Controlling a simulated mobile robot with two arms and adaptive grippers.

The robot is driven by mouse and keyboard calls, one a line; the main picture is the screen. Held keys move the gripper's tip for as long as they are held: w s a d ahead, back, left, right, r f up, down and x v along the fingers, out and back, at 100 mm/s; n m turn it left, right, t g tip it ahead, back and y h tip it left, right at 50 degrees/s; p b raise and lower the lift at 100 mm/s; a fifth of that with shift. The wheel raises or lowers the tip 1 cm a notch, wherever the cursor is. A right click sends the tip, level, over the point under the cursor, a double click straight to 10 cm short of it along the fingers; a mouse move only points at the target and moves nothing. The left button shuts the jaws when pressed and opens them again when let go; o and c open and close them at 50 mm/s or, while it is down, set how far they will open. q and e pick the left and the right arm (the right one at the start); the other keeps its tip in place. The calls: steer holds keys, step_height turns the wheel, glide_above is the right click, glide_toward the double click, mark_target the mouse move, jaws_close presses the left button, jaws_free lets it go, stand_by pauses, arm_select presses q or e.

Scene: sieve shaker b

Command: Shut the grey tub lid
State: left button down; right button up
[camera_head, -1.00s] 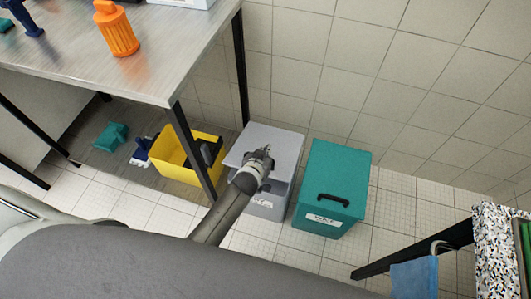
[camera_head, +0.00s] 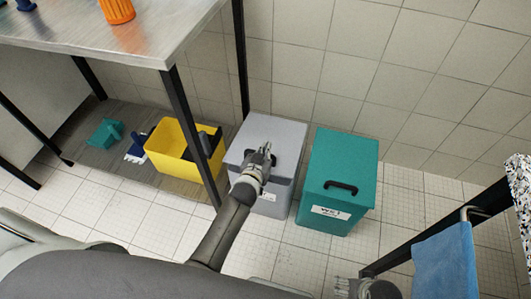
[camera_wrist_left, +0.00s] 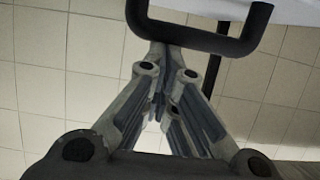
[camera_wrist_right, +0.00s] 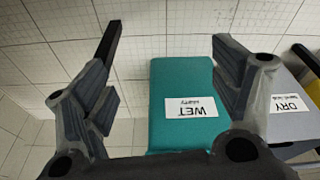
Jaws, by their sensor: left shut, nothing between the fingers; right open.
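The grey tub (camera_head: 283,201) stands on the floor between the yellow bin and the teal tub. Its grey lid (camera_head: 262,128) has a black handle; how far the lid stands open is hard to tell. My left gripper (camera_head: 265,151) is shut and empty over the lid's front part, hiding some of it. In the left wrist view its shut fingers (camera_wrist_left: 157,52) reach up to the black handle (camera_wrist_left: 205,43), with a pale lid part at upper right. My right gripper (camera_wrist_right: 168,45) is open and empty; its wrist view shows the grey tub (camera_wrist_right: 285,75) with a DRY label.
A teal tub (camera_head: 343,164) labelled WET, its lid down, stands right of the grey tub. The yellow bin (camera_head: 172,153) is left, beside a table leg (camera_head: 190,125). A blue cloth (camera_head: 446,265) hangs at lower right. Open floor lies in front of the tubs.

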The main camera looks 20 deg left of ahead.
arm_select(q)
steer(key=f+b, duration=0.1)
steer(key=s+f+b, duration=0.1)
steer(key=f, duration=0.1)
steer(key=shift+s+f, duration=0.15)
steer(key=shift+s, duration=0.05)
steer(key=f+b, duration=0.1)
steer(key=s+f, duration=0.1)
steer(key=shift+f+b, duration=0.3)
steer(key=shift+b, duration=0.1)
steer(key=shift+s+f, duration=0.35)
steer(key=shift+f, duration=0.15)
arm_select(e)
step_height(320, 180, up, 15)
steer(key=s+t, duration=0.1)
steer(key=shift+s+d, duration=0.2)
steer(key=shift+s, duration=0.1)
steer(key=shift+r, duration=0.1)
arm_select(q)
steer(key=shift+s, duration=0.1)
steer(key=r+v, duration=0.1)
steer(key=v, duration=1)
steer(key=shift+r, duration=0.4)
arm_select(e)
steer(key=shift+w, duration=0.1)
arm_select(q)
steer(key=shift+t, duration=0.3)
